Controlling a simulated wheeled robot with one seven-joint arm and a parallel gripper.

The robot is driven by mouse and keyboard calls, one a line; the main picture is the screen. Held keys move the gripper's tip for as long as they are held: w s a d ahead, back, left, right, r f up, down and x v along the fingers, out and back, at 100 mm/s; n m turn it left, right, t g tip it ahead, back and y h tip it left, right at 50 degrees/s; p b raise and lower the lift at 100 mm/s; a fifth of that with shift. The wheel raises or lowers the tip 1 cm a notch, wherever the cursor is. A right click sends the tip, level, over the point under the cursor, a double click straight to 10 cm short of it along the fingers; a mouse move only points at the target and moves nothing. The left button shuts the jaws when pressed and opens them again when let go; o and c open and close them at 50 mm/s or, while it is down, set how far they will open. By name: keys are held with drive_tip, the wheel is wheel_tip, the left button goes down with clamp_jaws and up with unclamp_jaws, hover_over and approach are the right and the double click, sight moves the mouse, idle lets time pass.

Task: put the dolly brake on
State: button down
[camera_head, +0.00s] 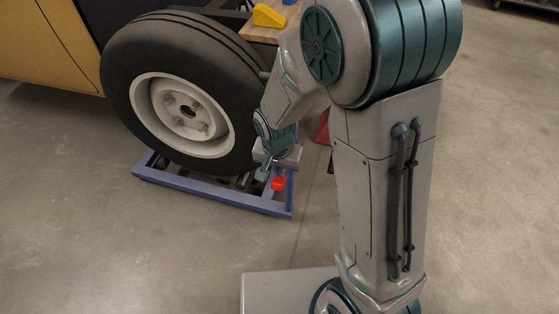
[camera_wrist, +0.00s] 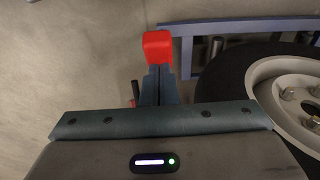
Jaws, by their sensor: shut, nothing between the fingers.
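The dolly (camera_head: 215,196) is a low blue-purple frame on the floor, with a large black tyre (camera_head: 180,90) resting on it. It also shows along the top of the wrist view (camera_wrist: 240,27). A red brake pedal (camera_head: 279,184) is at the dolly's right front corner. In the wrist view the red pedal (camera_wrist: 157,45) lies right at my fingertips. My gripper (camera_head: 270,171) is shut and empty, pointing down beside the pedal. The wrist view shows its fingers (camera_wrist: 159,72) together. I cannot tell whether they touch the pedal. The pedal's base is hidden.
A yellow vehicle body (camera_head: 50,45) stands at the left behind the tyre. A wooden top (camera_head: 252,36) with a yellow wedge (camera_head: 268,15) is behind my arm. A red thing (camera_head: 322,128) is partly hidden by my arm. The floor in front is clear.

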sight(278, 182)
drive_tip(key=shift+s+f, duration=0.1)
drive_tip(key=shift+f, duration=0.1)
drive_tip(key=shift+s+a+f+b, duration=0.15)
drive_tip(key=shift+s+f+b, duration=0.1)
drive_tip(key=shift+f+b, duration=0.35)
drive_tip(key=shift+s+a+f+b, duration=0.1)
drive_tip(key=shift+s+f+b, duration=0.2)
drive_tip(key=shift+f, duration=0.5)
drive_tip(key=shift+d, duration=0.1)
drive_tip(key=shift+r, duration=0.1)
